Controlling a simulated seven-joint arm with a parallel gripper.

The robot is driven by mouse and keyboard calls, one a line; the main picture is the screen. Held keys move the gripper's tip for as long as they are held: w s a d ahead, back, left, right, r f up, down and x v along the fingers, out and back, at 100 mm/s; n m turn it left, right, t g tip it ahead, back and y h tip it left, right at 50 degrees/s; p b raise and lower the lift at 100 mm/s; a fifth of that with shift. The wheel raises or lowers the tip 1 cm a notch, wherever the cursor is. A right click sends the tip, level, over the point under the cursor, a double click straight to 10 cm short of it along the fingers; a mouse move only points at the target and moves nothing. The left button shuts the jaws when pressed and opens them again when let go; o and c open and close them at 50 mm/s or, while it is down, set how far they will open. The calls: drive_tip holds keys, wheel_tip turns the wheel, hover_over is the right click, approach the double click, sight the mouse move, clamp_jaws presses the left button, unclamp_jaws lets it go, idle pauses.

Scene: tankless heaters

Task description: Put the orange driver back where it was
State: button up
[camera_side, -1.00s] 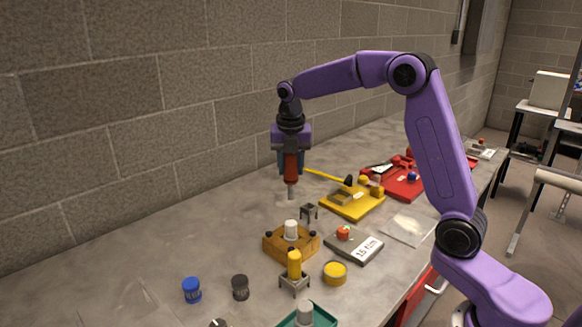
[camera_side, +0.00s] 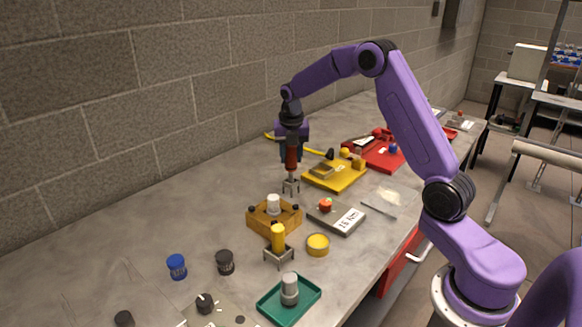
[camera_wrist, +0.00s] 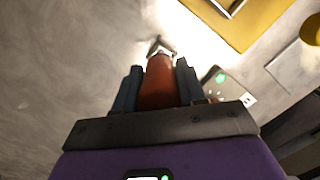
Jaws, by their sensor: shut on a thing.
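My gripper (camera_side: 291,155) is shut on the orange driver (camera_side: 291,160), which hangs upright, its lower end pointing down. In the wrist view the gripper (camera_wrist: 160,85) has its two fingers on either side of the driver's orange handle (camera_wrist: 160,80). A small grey stand (camera_side: 291,187) on the bench is directly under the driver; part of it also shows past the handle in the wrist view (camera_wrist: 155,44). The driver's tip is at the stand's top, and I cannot tell whether it is inside or just above.
A similar stand holds a yellow driver (camera_side: 278,238) nearer the front. A wooden block (camera_side: 262,219) with a white piece, a grey box (camera_side: 338,218) and a yellow tray (camera_side: 330,177) are close by. The bench left of the stand is clear.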

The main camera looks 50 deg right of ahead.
sight(291, 165)
drive_tip(key=shift+f, duration=1.65)
drive_tip(key=shift+f, duration=0.1)
drive_tip(key=o, duration=1.1)
drive_tip(key=shift+f, duration=0.1)
drive_tip(key=shift+c, duration=0.2)
